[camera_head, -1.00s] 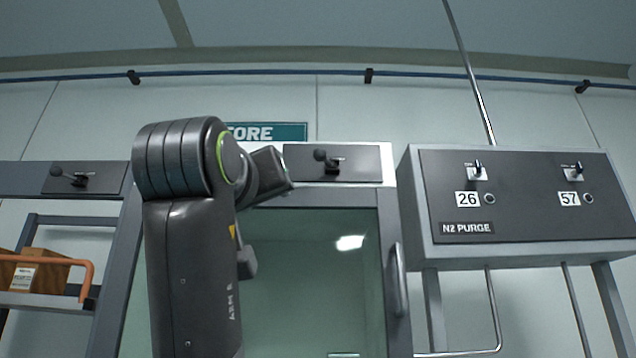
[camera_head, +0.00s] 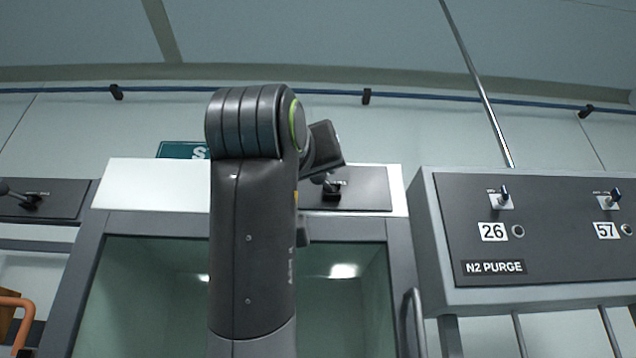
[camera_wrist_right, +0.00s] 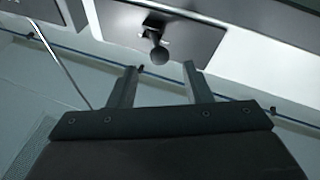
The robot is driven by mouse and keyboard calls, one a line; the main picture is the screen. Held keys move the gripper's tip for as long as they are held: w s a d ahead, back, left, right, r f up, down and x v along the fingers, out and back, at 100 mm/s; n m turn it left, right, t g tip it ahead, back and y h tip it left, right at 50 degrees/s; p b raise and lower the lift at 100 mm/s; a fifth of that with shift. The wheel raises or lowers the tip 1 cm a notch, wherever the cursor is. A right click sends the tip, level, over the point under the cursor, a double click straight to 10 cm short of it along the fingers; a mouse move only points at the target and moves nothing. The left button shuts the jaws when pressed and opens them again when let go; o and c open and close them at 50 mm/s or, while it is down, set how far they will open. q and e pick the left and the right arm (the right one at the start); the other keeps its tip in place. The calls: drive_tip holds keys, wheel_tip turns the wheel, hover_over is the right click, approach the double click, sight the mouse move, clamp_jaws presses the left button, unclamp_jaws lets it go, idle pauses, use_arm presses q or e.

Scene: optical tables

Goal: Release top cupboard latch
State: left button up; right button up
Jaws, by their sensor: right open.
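The top cupboard latch (camera_head: 331,189) is a dark lever with a round knob on a dark plate (camera_head: 367,188), set in the white top panel of the cupboard (camera_head: 400,240). My right arm partly covers the latch and plate in the head view. In the right wrist view, the latch's knob (camera_wrist_right: 159,56) points toward my right gripper (camera_wrist_right: 160,68). The gripper is open and empty, its two fingers spread on either side of the knob's line, with the knob seen between and just beyond the fingertips. Contact cannot be told. My left gripper is not in view.
The N2 PURGE box (camera_head: 540,240) with two small switches stands to the right. Another latch plate (camera_head: 45,199) is at the far left. The cupboard's glass door has a vertical handle (camera_head: 415,322). A blue pipe (camera_head: 450,98) runs along the wall behind.

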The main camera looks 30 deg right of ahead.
sight(318, 177)
drive_tip(key=p+x, duration=0.1)
drive_tip(key=x, duration=0.1)
drive_tip(key=p+x, duration=0.1)
drive_tip(key=x, duration=0.1)
drive_tip(key=p+x, duration=0.1)
drive_tip(key=x, duration=0.1)
drive_tip(key=shift+d+r+p, duration=0.1)
drive_tip(key=shift+r+p, duration=0.2)
drive_tip(key=shift+r, duration=0.1)
drive_tip(key=shift+w+d, duration=0.5)
drive_tip(key=shift+w, duration=0.1)
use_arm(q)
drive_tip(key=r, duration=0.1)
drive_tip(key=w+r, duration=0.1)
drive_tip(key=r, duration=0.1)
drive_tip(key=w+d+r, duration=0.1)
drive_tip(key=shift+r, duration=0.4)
use_arm(e)
drive_tip(key=shift+a, duration=0.1)
drive_tip(key=shift+c, duration=0.4)
